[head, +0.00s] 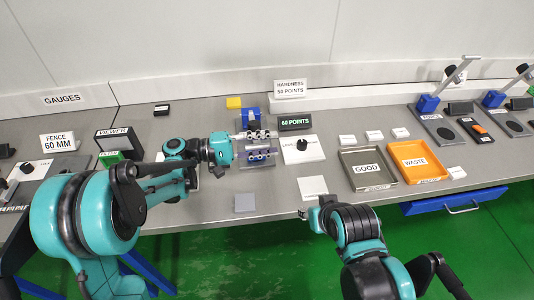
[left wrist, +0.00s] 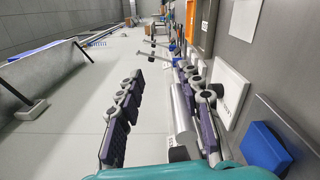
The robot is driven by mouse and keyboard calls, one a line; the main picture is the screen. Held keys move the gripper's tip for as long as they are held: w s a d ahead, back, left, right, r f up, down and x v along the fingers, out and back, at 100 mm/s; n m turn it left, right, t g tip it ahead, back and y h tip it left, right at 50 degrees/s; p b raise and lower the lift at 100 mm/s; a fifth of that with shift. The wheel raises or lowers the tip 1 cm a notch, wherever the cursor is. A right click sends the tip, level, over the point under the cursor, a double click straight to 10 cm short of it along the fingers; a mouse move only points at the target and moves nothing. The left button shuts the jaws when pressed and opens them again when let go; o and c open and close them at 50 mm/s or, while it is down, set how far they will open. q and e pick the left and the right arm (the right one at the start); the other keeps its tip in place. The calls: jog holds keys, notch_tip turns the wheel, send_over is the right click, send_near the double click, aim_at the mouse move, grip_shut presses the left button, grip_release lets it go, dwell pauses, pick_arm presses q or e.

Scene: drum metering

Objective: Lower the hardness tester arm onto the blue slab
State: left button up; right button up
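A blue block (head: 250,118) stands on the bench behind my left gripper, and a blue block (left wrist: 265,150) shows close by in the left wrist view. I cannot tell which blue part is the slab. My left gripper (head: 260,145) is sideways over the tester station, pointing right. In the left wrist view its two purple-padded fingers (left wrist: 162,118) are apart. A silver bar (left wrist: 184,112), probably the tester arm, lies between them, close to the right finger, with clear space on the left. The arm's lower end is hidden. My right gripper (head: 308,213) is over the bench's front edge; its fingers are unclear.
A GOOD tray (head: 345,160) and an orange WASTE tray (head: 444,171) stand farther right. A grey square (head: 244,202) lies in front; a yellow block (head: 234,102) is behind.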

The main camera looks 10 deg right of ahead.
pick_arm(q)
jog(key=shift+r, duration=0.35)
jog(key=a, duration=0.9)
dwell(0.6)
pick_arm(e)
jog(key=shift+c, duration=0.3)
